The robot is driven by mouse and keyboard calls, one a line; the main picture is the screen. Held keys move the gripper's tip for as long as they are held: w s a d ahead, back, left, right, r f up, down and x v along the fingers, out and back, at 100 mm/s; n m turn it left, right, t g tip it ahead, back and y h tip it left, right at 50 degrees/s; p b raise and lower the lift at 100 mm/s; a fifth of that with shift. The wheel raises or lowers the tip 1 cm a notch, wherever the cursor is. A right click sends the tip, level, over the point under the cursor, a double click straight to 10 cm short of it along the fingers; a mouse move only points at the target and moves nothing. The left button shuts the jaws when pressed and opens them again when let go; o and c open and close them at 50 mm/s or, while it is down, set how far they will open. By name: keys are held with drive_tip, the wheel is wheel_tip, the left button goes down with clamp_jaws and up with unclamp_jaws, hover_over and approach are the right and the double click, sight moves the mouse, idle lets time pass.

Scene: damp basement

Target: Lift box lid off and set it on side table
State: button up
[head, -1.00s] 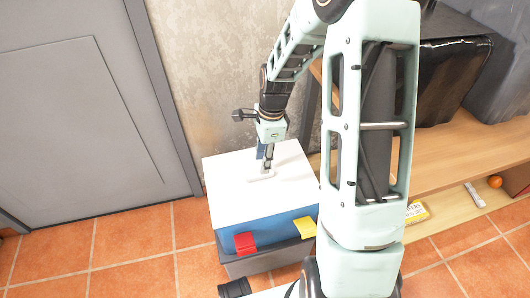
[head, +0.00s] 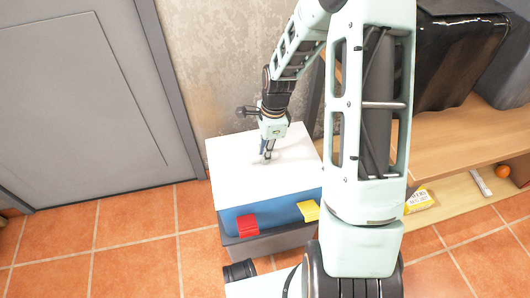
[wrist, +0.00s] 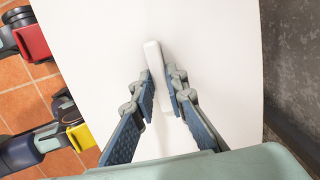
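The box (head: 262,222) stands on the tiled floor by the wall, with a blue upper body, a dark grey lower part, a red latch (head: 247,226) and a yellow latch (head: 309,211). Its flat white lid (head: 230,165) lies on top and fills most of the wrist view (wrist: 100,60). A white bar handle (wrist: 153,60) stands on the lid. My gripper (wrist: 161,82) points down at the lid, its blue-padded fingers on either side of the handle with a slim gap between them. I see no firm contact with the handle. My gripper also shows in the head view (head: 266,154).
A wooden side table (head: 450,140) with a lower shelf stands at the right, partly behind my arm. A black bin (head: 455,65) stands on its top. A yellow packet (head: 418,200) and an orange ball (head: 502,171) are low down there. A grey door (head: 90,100) is at the left.

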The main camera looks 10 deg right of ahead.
clamp_jaws()
drive_tip(key=shift+r+p, duration=1.35)
drive_tip(key=shift+r, duration=0.35)
